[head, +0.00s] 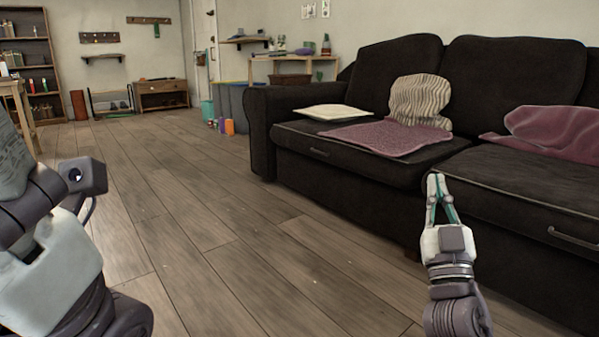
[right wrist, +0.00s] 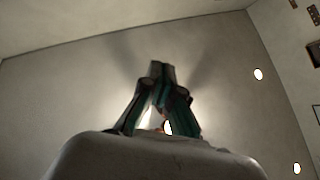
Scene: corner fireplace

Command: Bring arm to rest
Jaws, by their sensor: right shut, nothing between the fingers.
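My right gripper (head: 434,180) stands upright at the lower right of the head view, in front of the black sofa. Its fingertips meet, and nothing is between them. In the right wrist view the gripper (right wrist: 160,72) points toward the ceiling and wall, with its fingers together. My left arm (head: 50,235) comes in at the lower left of the head view. Its gripper fingers are not visible there.
The black sofa (head: 300,150) fills the right side, with a striped cushion (head: 420,100), a cream cushion (head: 333,112) and purple cloths (head: 385,138). The wooden floor (head: 190,215) is clear in the middle. A bookshelf (head: 35,60) and low cabinet (head: 162,95) stand far back.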

